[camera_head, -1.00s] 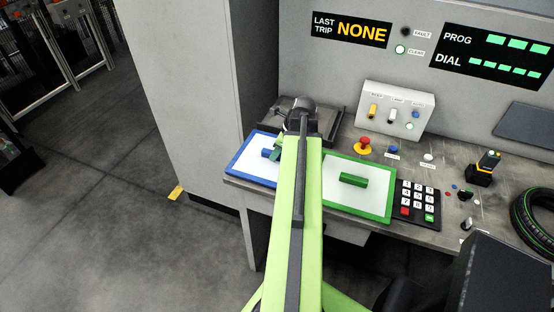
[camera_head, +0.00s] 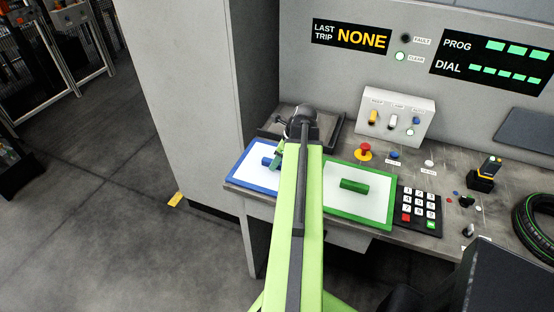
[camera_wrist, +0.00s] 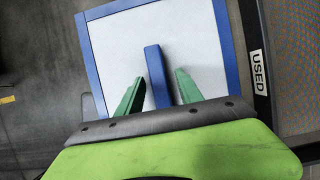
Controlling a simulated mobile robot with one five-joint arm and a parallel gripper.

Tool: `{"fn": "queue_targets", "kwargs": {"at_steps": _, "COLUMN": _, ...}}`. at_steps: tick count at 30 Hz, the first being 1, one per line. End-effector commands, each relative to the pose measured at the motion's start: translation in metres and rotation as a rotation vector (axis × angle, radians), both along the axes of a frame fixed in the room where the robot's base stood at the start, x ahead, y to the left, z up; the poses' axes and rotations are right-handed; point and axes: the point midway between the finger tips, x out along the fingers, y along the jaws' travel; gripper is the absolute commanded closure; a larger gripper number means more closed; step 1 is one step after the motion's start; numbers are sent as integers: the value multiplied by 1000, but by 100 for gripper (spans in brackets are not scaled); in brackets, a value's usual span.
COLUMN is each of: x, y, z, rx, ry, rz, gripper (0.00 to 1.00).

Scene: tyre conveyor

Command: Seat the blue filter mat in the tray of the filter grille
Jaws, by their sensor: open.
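The blue filter mat (camera_head: 243,173) is a white panel with a blue frame and a raised blue bar handle. It lies at the left end of the bench and fills much of the wrist view (camera_wrist: 113,45). My gripper (camera_head: 274,160) is over the mat with its green fingers apart. In the wrist view the fingers (camera_wrist: 159,76) stand on either side of the blue handle (camera_wrist: 154,62), with gaps showing. I cannot tell how far down they reach. A dark shallow tray (camera_head: 338,128) lies behind the mat, partly hidden by my arm. I cannot tell whether it belongs to the filter grille.
A green-framed mat (camera_head: 375,207) lies to the right, with a keypad (camera_head: 420,208) beside it. A red button (camera_head: 364,151) and a switch box (camera_head: 397,115) are farther back. A "USED" label (camera_wrist: 258,70) marks a dark rim. A tall cabinet (camera_head: 190,90) stands left.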

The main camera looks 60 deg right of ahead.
Motion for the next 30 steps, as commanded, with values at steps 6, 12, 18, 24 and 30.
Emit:
{"fn": "queue_targets", "kwargs": {"at_steps": 6, "x": -14, "y": -3, "z": 45, "rx": 1, "ry": 0, "rz": -2, "gripper": 57}}
{"fn": "queue_targets", "kwargs": {"at_steps": 12, "x": -31, "y": -7, "z": 90, "rx": 1, "ry": -1, "rz": -2, "gripper": 57}}
{"fn": "queue_targets", "kwargs": {"at_steps": 18, "x": -42, "y": -10, "z": 110, "rx": 0, "ry": -1, "rz": -1, "gripper": 57}}
{"fn": "queue_targets", "kwargs": {"at_steps": 24, "x": -43, "y": -10, "z": 107, "rx": 0, "ry": -1, "rz": 0, "gripper": 57}}
{"fn": "queue_targets", "kwargs": {"at_steps": 30, "x": -32, "y": -1, "z": 106, "rx": -14, "ry": 5, "rz": 60, "gripper": 57}}
